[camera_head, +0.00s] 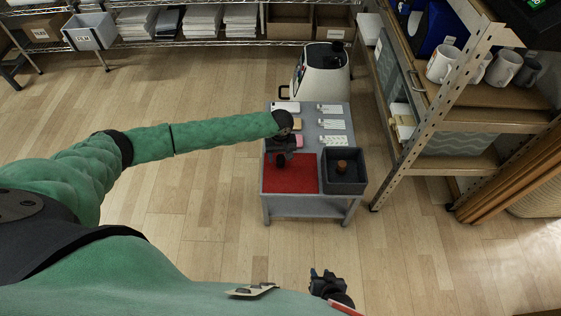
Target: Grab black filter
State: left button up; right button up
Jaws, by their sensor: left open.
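My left arm reaches in from the left, and my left gripper (281,156) is over the back part of the red mat (291,181) on a small grey table. It points down and is open. I cannot make out a separate black filter; the dark shapes at the gripper are too small to tell apart. My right gripper (326,284) is low in the picture, in front of the table and away from it. Its jaws are too small to read.
A dark grey bin (345,182) with a small brown object (342,167) stands right of the mat. Small cards lie behind. A white machine (320,80) stands behind the table. A metal shelf with mugs (442,64) is close on the right. Floor left is clear.

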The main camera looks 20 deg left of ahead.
pick_arm(q)
jog(key=c, duration=1.1)
jog(key=shift+r, duration=0.1)
